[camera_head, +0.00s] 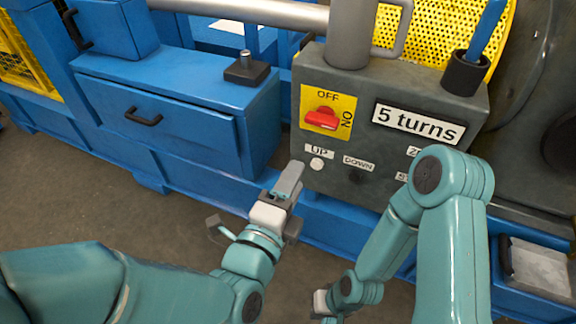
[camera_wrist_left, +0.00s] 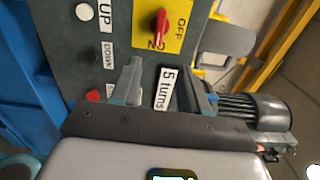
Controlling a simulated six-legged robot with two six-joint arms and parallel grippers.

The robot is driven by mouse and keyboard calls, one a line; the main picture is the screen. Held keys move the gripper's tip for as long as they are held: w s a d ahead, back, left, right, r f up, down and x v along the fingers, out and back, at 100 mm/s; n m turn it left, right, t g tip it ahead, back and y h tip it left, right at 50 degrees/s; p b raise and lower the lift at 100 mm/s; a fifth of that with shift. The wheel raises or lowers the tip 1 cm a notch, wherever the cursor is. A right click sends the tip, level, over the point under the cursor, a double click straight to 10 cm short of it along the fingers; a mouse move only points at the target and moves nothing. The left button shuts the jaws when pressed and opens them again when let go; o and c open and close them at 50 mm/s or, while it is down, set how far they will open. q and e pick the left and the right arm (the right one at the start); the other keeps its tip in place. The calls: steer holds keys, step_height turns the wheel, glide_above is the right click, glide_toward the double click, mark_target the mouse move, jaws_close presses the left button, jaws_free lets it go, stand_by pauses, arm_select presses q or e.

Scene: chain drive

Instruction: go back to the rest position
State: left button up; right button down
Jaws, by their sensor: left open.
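My left gripper (camera_head: 288,182) is in front of the lower left of the grey control box (camera_head: 345,85). In the left wrist view its two fingers (camera_wrist_left: 165,85) are apart, with nothing between them, and face the box's front. The "5 turns" label (camera_wrist_left: 165,88) shows behind the gap between them. My right gripper (camera_head: 322,302) is low at the bottom edge of the head view, below its folded arm. Only a small part of it shows, so its jaws cannot be made out.
The box carries a red switch (camera_head: 322,118) on a yellow plate, a white UP button (camera_head: 317,164) and a DOWN button. A blue cabinet (camera_head: 180,110) with a drawer stands to the left. Open floor (camera_head: 110,205) lies in front of it. A grey tray (camera_head: 540,268) is at lower right.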

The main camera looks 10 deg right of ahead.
arm_select(q)
steer(key=w+a+f+n+g+y, duration=0.2)
steer(key=a+f+n+y, duration=0.2)
steer(key=a+f, duration=0.65)
steer(key=w+a+f+n+g+y, duration=0.2)
steer(key=w+a+f+n+y, duration=0.15)
steer(key=a+f, duration=0.7)
steer(key=s+f+n+g, duration=0.8)
steer(key=s+f+n, duration=0.55)
steer(key=f, duration=0.35)
steer(key=s+d+n+g+h, duration=0.1)
steer(key=s+n+g+h, duration=0.15)
steer(key=s+n, duration=0.3)
step_height(320, 180, up, 28)
steer(key=y+p, duration=0.1)
steer(key=p, duration=2.7)
steer(key=shift+d, duration=0.25)
